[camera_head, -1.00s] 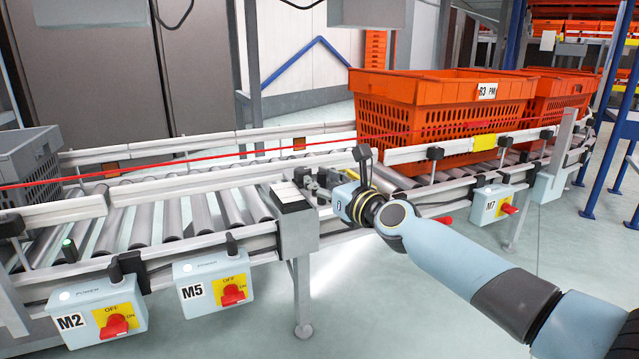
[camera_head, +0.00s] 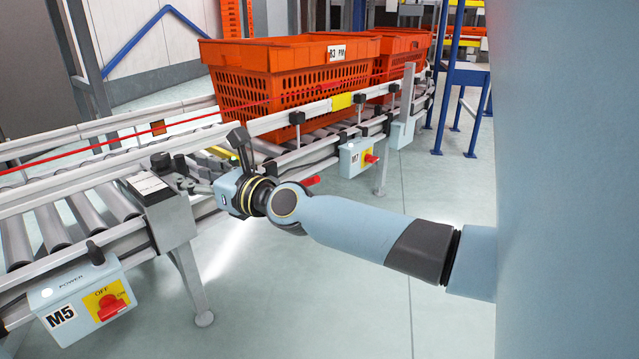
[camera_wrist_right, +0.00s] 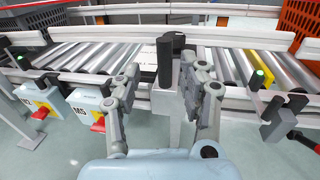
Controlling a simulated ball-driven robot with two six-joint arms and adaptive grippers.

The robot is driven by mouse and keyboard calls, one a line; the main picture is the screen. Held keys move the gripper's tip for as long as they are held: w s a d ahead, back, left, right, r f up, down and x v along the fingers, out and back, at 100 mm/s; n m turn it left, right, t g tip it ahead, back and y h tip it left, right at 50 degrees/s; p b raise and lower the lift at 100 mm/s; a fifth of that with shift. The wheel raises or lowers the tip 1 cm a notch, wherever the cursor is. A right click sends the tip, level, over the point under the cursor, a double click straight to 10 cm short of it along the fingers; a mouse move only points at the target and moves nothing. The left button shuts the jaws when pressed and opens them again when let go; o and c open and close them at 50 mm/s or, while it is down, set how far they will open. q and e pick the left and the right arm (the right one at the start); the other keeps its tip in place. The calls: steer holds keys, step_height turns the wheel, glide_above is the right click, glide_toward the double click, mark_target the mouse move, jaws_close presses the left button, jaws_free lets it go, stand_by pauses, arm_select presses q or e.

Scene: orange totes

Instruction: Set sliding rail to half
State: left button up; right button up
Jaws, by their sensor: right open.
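The sliding rail is not plainly told apart from the conveyor's other silver side rails (camera_head: 110,190). A dark upright post (camera_wrist_right: 165,62) stands in front of the rails in the right wrist view, between the fingers of my right gripper (camera_wrist_right: 160,78). The fingers are apart, and I cannot tell whether either touches the post. In the head view my right gripper (camera_head: 184,182) is at the rail beside a grey post top with a white label (camera_head: 149,186). My left gripper is out of view.
Orange totes (camera_head: 290,85) stand on the conveyor at the back. Switch boxes M5 (camera_head: 82,305) and M7 (camera_head: 358,157) hang along its front; M2 (camera_wrist_right: 37,103) shows in the wrist view. A red line crosses above the rollers. Floor in front is clear.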

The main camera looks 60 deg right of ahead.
steer(key=s+r+p, duration=0.3)
steer(key=s+r, duration=0.1)
steer(key=s, duration=0.5)
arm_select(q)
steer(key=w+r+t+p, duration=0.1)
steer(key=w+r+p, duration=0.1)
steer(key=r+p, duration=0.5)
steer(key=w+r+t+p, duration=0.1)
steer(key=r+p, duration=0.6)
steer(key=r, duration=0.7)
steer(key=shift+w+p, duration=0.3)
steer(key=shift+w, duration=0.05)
arm_select(e)
steer(key=s+f+n+g+h, duration=0.1)
steer(key=s+f+n+g, duration=0.3)
steer(key=s+f+n, duration=0.2)
steer(key=s+d+f+n+g+h, duration=0.1)
steer(key=s+f+n+g, duration=0.3)
steer(key=s+f, duration=0.7)
steer(key=shift+d+f+n, duration=0.2)
steer(key=shift+f+n, duration=0.7)
steer(key=shift+f, duration=0.85)
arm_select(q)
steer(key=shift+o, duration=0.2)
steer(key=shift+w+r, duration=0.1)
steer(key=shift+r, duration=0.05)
